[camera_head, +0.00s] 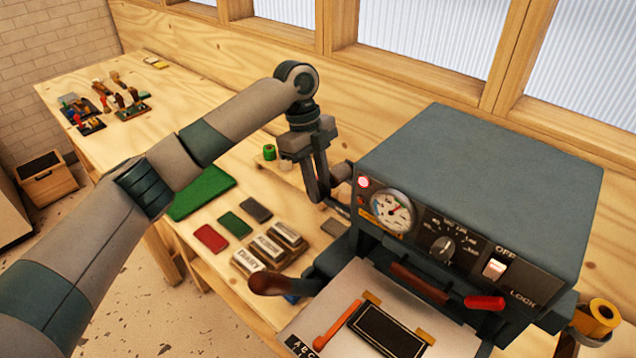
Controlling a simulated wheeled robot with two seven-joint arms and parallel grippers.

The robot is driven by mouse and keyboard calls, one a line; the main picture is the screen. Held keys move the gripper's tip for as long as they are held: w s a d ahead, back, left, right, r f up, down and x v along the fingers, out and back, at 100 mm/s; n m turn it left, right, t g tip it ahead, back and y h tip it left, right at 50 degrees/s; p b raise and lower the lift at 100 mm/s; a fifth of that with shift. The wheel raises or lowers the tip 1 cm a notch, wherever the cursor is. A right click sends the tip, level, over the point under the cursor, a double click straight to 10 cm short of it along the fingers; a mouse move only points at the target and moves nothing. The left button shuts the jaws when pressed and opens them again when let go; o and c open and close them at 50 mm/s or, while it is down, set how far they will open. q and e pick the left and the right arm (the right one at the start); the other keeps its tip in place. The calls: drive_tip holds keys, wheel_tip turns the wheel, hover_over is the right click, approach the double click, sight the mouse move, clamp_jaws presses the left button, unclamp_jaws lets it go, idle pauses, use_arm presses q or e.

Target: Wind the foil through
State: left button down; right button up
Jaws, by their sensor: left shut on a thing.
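The grey foil machine (480,180) stands on the bench, with a dial gauge, knobs and switches on its front. A gold foil roll (598,318) sits at its lower right side. My left gripper (320,194) points down at the machine's left side, beside a dark knob-like part (342,171). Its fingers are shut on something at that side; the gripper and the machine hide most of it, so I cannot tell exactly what. No foil strip can be made out clearly. My right gripper is out of view.
A pale plate with a black block (388,331) lies in front of the machine. A brown-knobbed lever (270,284) sticks out left. Labelled boxes (252,262), red (210,238) and green blocks, a green mat (203,194) and small tools lie to the left. Wooden window frames stand behind.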

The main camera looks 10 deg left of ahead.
use_arm(q)
drive_tip(key=shift+s+d+r+t+y+p, duration=0.1)
drive_tip(key=shift+d+t+y+p, duration=0.05)
drive_tip(key=shift+t+y+p, duration=0.35)
drive_tip(key=shift+s+d+t+y+p, duration=0.1)
drive_tip(key=shift+t+y+p, duration=0.25)
drive_tip(key=shift+y, duration=0.25)
drive_tip(key=shift+d+f+t+y+p, duration=0.1)
drive_tip(key=shift+f+t+y+p, duration=0.15)
drive_tip(key=shift+t+y+p, duration=0.6)
drive_tip(key=shift+y, duration=0.25)
drive_tip(key=c, duration=1.6)
unclamp_jaws()
drive_tip(key=shift+b, duration=0.3)
drive_tip(key=shift+b+v, duration=0.5)
drive_tip(key=shift+v, duration=0.35)
drive_tip(key=b+v, duration=0.4)
drive_tip(key=v, duration=1.1)
drive_tip(key=shift+w+r, duration=0.15)
drive_tip(key=shift+r, duration=0.15)
